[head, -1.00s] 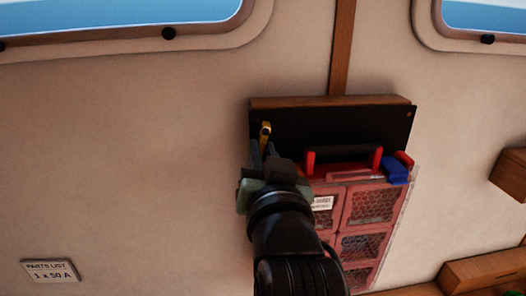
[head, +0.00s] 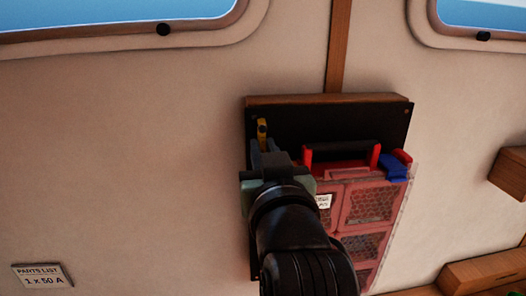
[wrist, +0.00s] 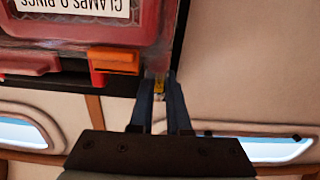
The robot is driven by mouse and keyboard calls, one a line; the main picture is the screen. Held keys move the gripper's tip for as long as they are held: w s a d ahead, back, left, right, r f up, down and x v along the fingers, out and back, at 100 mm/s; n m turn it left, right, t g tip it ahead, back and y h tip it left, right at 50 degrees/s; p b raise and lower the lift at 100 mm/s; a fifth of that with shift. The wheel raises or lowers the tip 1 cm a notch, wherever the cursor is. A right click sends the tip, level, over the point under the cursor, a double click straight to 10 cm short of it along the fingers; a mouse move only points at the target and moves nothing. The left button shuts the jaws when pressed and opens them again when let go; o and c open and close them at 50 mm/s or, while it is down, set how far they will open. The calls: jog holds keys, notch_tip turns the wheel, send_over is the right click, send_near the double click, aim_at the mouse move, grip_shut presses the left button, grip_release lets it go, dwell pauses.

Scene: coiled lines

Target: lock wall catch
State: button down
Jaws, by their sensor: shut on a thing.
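The wall catch (head: 262,130) is a small yellow piece at the upper left of a black wall panel (head: 340,122). In the head view it stands roughly upright above my fingers. My gripper (head: 265,151) is shut on its lower part. In the wrist view my fingertips (wrist: 160,92) close around the yellow catch (wrist: 158,84), which is mostly hidden between them. A red, clear-fronted case (head: 372,203) hangs against the panel, just right of my gripper. My gripper and arm hide its left side.
The case has a black handle (head: 342,150) and a blue latch (head: 394,167); an orange latch (wrist: 113,61) shows close beside my fingers in the wrist view. A wooden ledge (head: 325,100) tops the panel. The wall to the left is clear except for a label (head: 42,277).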

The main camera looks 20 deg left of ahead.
jog(key=c, duration=0.9)
grip_release()
jog(key=p+v, duration=0.1)
jog(key=v, duration=0.1)
jog(key=p+v, duration=0.2)
jog(key=v, duration=0.1)
jog(key=p+v, duration=0.1)
jog(key=v, duration=0.2)
jog(key=shift+s+d+r+p, duration=0.1)
jog(key=shift+s+r+p, duration=0.15)
jog(key=shift+p, duration=0.15)
jog(key=shift+p, duration=0.6)
jog(key=shift+f+p+v, duration=0.1)
jog(key=shift+p+v, duration=1.05)
jog(key=shift+p, duration=0.1)
jog(key=shift+f+p+v, duration=0.15)
jog(key=shift+p+v, duration=0.95)
jog(key=shift+p, duration=0.1)
